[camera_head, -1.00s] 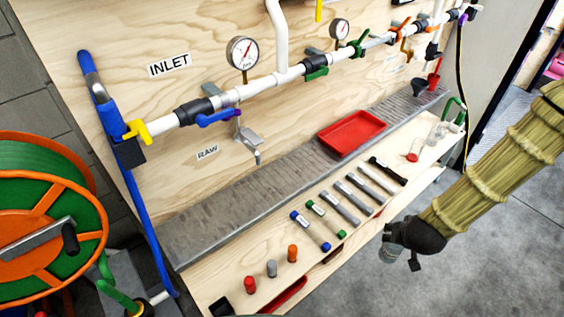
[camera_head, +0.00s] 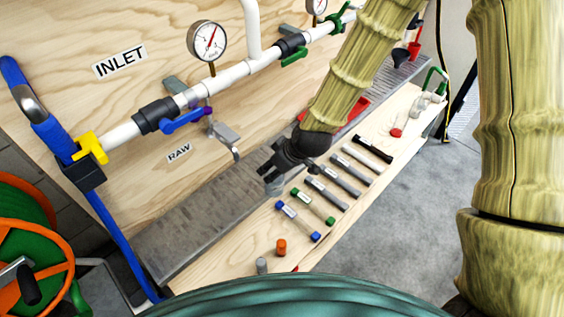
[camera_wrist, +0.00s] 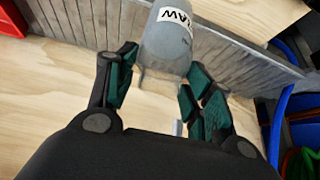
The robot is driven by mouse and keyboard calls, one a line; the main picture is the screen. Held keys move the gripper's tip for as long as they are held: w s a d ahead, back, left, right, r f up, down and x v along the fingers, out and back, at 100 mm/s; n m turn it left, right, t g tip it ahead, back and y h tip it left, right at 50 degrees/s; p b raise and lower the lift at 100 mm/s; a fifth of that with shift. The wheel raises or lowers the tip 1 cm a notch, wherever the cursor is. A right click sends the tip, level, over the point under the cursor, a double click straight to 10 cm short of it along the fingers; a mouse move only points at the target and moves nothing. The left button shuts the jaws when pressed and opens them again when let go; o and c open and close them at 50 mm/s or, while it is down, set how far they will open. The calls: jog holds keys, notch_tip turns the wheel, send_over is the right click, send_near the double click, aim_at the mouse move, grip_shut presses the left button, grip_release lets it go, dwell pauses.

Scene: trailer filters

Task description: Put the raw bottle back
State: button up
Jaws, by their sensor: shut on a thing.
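The raw bottle (camera_wrist: 166,48) is grey and translucent, with a white RAW label facing the wrist camera. My gripper (camera_wrist: 160,70) is shut on it, with a dark green finger on each side. In the head view my gripper (camera_head: 277,172) is over the grey ledge's front edge, below and right of the RAW sign (camera_head: 180,152). Only a small grey part of the bottle (camera_head: 273,186) shows there under the fingers.
A grey slatted ledge (camera_head: 190,230) runs along the wall. The wooden shelf (camera_head: 255,228) in front holds several capped tubes (camera_head: 297,221), an orange cap (camera_head: 281,247) and a grey cap (camera_head: 262,266). A red tray (camera_head: 360,106) is partly hidden behind my arm.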

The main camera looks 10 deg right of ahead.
jog(key=shift+a+r+n, duration=0.35)
jog(key=shift+a+n, duration=0.05)
jog(key=shift+n, duration=0.1)
jog(key=shift+w+r, duration=0.1)
jog(key=shift+w, duration=0.05)
jog(key=w+d+f+p, duration=0.2)
jog(key=w+d, duration=0.1)
jog(key=w, duration=0.4)
jog(key=w+d+f+p, duration=0.3)
jog(key=w, duration=0.3)
jog(key=shift+w+d, duration=0.35)
jog(key=shift+w, duration=0.05)
jog(key=shift+f, duration=0.15)
jog(key=o, duration=1.6)
